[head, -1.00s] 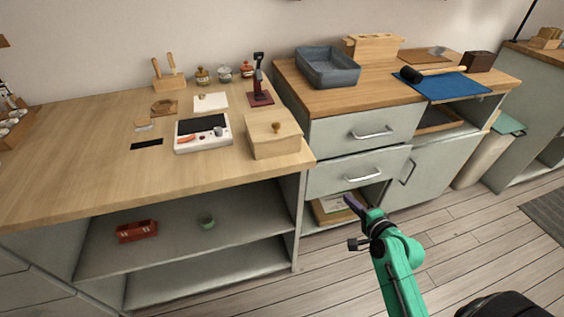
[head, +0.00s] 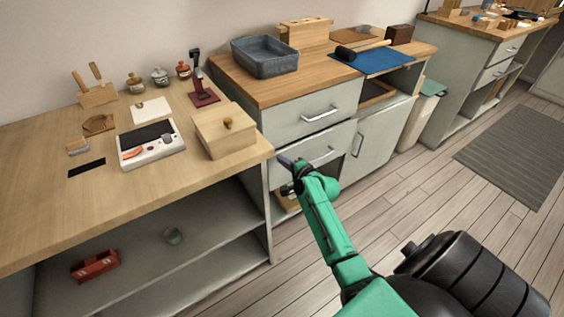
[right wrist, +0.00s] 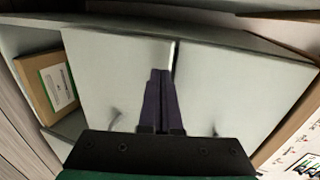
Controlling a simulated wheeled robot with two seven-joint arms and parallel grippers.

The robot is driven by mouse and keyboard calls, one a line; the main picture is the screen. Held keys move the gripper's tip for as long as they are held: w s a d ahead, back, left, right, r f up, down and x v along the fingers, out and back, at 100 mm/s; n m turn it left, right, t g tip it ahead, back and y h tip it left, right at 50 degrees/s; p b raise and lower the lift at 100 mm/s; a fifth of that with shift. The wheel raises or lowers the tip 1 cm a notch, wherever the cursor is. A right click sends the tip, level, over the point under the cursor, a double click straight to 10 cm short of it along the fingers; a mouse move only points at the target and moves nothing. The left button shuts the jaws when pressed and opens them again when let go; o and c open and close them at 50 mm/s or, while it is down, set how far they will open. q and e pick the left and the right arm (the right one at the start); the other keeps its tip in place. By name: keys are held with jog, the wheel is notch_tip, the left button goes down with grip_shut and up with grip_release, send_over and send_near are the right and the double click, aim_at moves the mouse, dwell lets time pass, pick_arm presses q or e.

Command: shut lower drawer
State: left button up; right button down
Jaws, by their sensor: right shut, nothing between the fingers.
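The lower drawer (head: 318,152) is a pale grey-green front with a silver bar handle, under the upper drawer (head: 310,113) of the wood-topped cabinet. Whether it stands slightly out is hard to tell. My right gripper (head: 285,163) is shut and empty, its dark purple fingers at the left part of the lower drawer front. In the right wrist view the shut fingers (right wrist: 161,85) point at the lower drawer front (right wrist: 108,70), near the gap to the upper drawer (right wrist: 230,85). Contact cannot be told. My left gripper is not in view.
A wooden counter (head: 40,190) with open shelves stands close on the left; its corner is near my right gripper. A wooden box with a white label (right wrist: 58,85) lies in the open space below the drawer. A cupboard door (head: 372,135) is at the right. Floor in front is free.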

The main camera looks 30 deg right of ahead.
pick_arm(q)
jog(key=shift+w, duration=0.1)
pick_arm(e)
jog(key=shift+w, duration=0.25)
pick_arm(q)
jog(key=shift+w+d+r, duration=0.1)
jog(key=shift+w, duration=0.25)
pick_arm(e)
jog(key=shift+w+r, duration=0.15)
jog(key=shift+w, duration=0.5)
jog(key=shift+w+r, duration=0.15)
jog(key=shift+w, duration=0.45)
